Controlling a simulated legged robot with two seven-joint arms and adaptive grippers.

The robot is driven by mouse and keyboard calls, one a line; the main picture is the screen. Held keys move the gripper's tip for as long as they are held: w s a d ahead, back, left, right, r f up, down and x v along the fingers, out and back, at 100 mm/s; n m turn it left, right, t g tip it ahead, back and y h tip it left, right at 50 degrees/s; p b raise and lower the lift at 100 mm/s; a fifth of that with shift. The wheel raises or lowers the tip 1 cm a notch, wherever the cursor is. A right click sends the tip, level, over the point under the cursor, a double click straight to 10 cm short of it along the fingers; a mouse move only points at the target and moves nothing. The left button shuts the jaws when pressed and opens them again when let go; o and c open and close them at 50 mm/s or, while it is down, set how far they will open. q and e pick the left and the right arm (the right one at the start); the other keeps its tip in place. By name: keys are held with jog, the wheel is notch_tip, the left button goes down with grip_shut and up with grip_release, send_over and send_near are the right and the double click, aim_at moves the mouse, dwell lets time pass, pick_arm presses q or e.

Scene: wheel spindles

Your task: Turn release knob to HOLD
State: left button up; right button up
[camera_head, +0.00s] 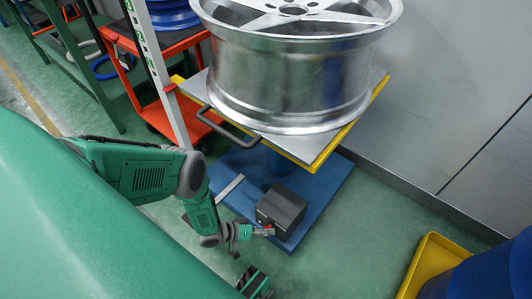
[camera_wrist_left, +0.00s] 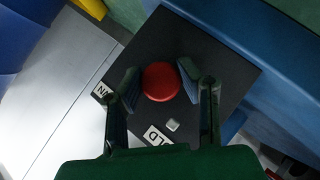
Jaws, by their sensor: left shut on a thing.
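My left gripper (camera_head: 266,231) is at the box's near side. In the wrist view my left gripper's fingers (camera_wrist_left: 158,82) stand on both sides of the knob and are shut on it. A white label (camera_wrist_left: 157,136) reading "LD" lies partly hidden behind the gripper. Another label (camera_wrist_left: 101,91), showing "N", is partly hidden by the left finger. A small pale mark (camera_wrist_left: 172,125) lies close to the "LD" label.
The box stands on a blue base (camera_head: 325,200) below a yellow-edged lift table (camera_head: 355,122) carrying a large silver wheel (camera_head: 292,85). A red cart (camera_head: 160,115) stands behind left. A yellow tray (camera_head: 425,262) with a blue drum (camera_head: 490,272) is at right. Green floor (camera_head: 360,245) between is clear.

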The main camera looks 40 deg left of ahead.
pick_arm(q)
jog(key=shift+a, duration=0.25)
jog(key=o, duration=1.1)
jog(key=shift+o, duration=0.2)
jog(key=shift+d, duration=0.1)
jog(key=shift+s, duration=0.1)
jog(key=v, duration=1.1)
jog(key=shift+s+a, duration=0.25)
jog(key=shift+a, duration=0.1)
jog(key=shift+r, duration=0.1)
